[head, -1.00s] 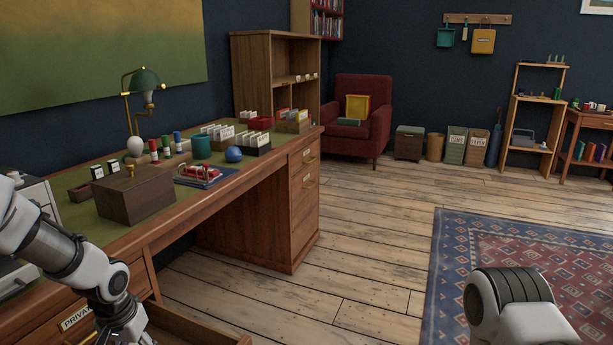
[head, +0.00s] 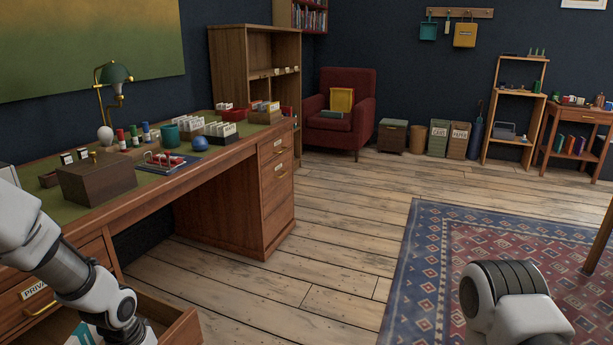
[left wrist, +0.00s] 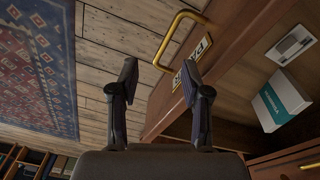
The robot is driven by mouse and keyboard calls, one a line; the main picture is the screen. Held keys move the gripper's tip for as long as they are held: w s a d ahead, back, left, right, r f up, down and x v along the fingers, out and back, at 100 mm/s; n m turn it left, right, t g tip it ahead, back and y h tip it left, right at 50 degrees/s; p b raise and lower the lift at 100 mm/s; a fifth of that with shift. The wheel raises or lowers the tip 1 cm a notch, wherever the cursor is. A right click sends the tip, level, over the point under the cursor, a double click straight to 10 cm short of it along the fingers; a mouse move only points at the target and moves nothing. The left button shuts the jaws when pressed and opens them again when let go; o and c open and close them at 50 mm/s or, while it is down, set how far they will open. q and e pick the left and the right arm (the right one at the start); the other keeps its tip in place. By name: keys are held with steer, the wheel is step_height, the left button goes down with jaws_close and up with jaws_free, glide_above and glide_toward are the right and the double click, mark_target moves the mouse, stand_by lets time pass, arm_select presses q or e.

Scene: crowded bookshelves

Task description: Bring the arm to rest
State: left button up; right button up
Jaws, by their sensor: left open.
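My left arm (head: 70,265) comes in at the lower left of the head view, in front of the desk; its gripper is below the picture edge there. In the left wrist view my left gripper (left wrist: 160,80) is open, with nothing between its fingers. Beyond the fingers is the front of a drawer with a brass handle (left wrist: 178,40) and a "PRIVATE" label (left wrist: 187,75). My right arm (head: 510,300) shows as a white and dark link at the lower right of the head view. Its gripper is not in view.
An open drawer (head: 182,328) juts from the wooden desk (head: 215,168); a white and teal box (left wrist: 280,101) lies inside. A brown box (head: 97,180), lamp and card trays stand on the desk. Bare floor and a patterned rug (head: 425,250) lie to the right.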

arm_select(q)
steer(key=s+d+f, duration=0.5)
steer(key=s+f, duration=0.5)
steer(key=f, duration=0.2)
steer(key=s+f, duration=0.3)
steer(key=s, duration=0.4)
steer(key=s+f+g, duration=0.1)
steer(key=s+f, duration=0.3)
steer(key=s, duration=0.4)
steer(key=shift+d+n+y, duration=0.3)
steer(key=shift+d, duration=0.1)
step_height(320, 180, up, 27)
steer(key=p, duration=2.6)
steer(key=shift+w+f, duration=0.1)
steer(key=shift+f, duration=0.05)
steer(key=shift+w+f, duration=0.15)
steer(key=shift+f, duration=0.15)
